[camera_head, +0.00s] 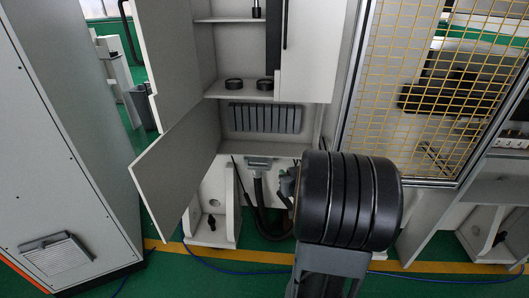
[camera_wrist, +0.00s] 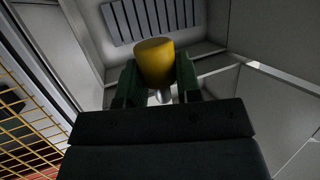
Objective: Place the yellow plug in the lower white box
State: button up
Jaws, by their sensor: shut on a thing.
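The yellow plug (camera_wrist: 154,62) is upright between the two dark green fingers of my gripper (camera_wrist: 157,82) in the wrist view. My gripper is shut on it, and a small pale metal end shows below the yellow part. The lower white box (camera_head: 227,118) is the open lower compartment of the cabinet in the head view, with a slatted grey panel on its back wall. The same slats show beyond the plug in the wrist view. In the head view my black arm link hides the plug and the fingers, so the plug's distance from the box is unclear.
The lower door (camera_head: 177,165) and upper door (camera_head: 178,45) stand open on the left. Two black rings (camera_head: 234,84) sit on the shelf above the lower box. A yellow mesh fence (camera_head: 420,85) stands on the right. A grey cabinet (camera_head: 60,150) fills the far left.

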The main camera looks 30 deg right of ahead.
aim_at(240, 149)
jog(key=i, duration=1)
